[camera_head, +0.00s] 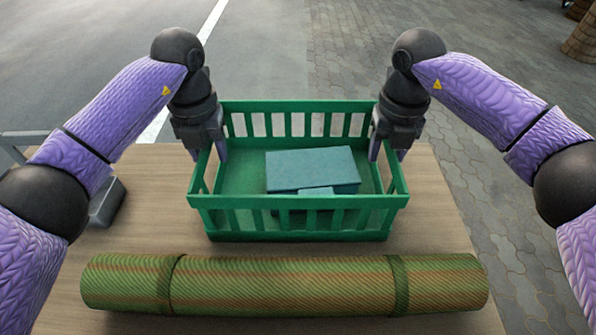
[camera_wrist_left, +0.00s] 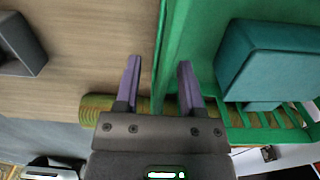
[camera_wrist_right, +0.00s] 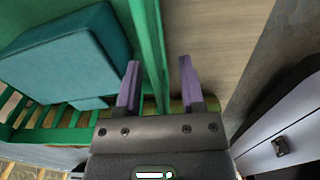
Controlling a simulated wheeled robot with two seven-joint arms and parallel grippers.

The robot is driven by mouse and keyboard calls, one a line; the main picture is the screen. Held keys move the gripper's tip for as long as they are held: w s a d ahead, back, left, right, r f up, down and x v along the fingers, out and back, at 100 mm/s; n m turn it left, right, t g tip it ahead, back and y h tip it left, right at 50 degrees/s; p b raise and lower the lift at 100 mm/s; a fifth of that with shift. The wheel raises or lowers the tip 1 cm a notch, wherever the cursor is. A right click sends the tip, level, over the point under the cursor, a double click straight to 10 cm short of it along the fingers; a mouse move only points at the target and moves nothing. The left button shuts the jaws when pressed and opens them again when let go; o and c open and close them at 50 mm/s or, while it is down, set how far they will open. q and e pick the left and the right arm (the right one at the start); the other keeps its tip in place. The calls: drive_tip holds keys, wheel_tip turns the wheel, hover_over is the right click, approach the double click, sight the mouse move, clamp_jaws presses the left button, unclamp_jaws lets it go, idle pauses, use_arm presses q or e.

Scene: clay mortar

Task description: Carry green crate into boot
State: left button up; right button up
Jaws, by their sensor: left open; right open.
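The green crate (camera_head: 298,222) stands upright on a wooden table, with slatted sides and a teal box (camera_head: 310,168) inside it. My left gripper (camera_head: 208,150) is open at the crate's left side wall. In the left wrist view its fingers (camera_wrist_left: 160,88) are spread on either side of the green rim (camera_wrist_left: 172,50). My right gripper (camera_head: 388,150) is open at the crate's right side wall. In the right wrist view its fingers (camera_wrist_right: 160,88) are spread with the green rim (camera_wrist_right: 150,45) between them. No boot can be made out in the head view.
A rolled green and brown mat (camera_head: 285,285) lies on the table (camera_head: 150,200) in front of the crate. A grey object (camera_head: 106,203) sits at the table's left edge. Paved ground (camera_head: 480,150) lies beyond the table to the right.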

use_arm(q)
clamp_jaws()
use_arm(e)
clamp_jaws()
use_arm(q)
drive_tip(key=shift+r, duration=0.1)
use_arm(e)
drive_tip(key=shift+r, duration=0.1)
idle(0.8)
